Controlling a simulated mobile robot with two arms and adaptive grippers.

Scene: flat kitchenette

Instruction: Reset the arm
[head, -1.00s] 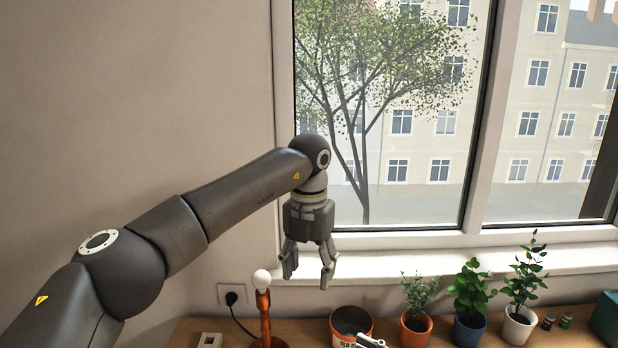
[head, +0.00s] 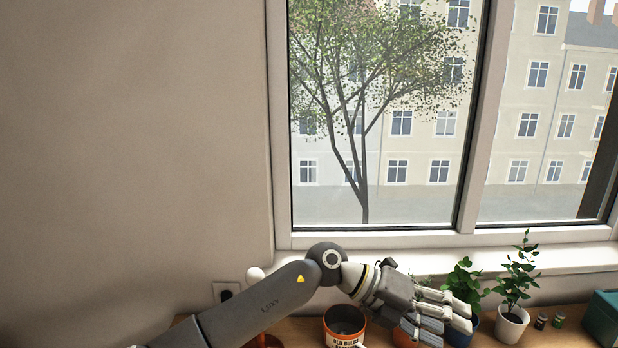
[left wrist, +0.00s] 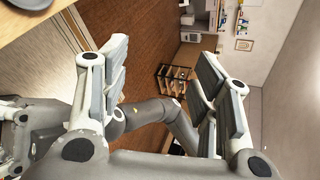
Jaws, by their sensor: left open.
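My left arm reaches in low from the left in the head view. My left gripper (head: 449,316) is open, tilted sideways and pointing to the right. It shows in front of the potted plants and the counter. In the left wrist view its two fingers (left wrist: 165,95) stand wide apart with nothing between them. Behind them I see parts of my own body and the brown floor. My right gripper does not show in the head view.
An orange-rimmed bucket (head: 344,338) with lettering stands on the counter, close to my left forearm. A lamp with a white bulb (head: 255,274) is partly hidden behind the arm. Plants in a blue and a white pot (head: 512,325), small jars (head: 541,321) and a teal box (head: 604,318) stand right.

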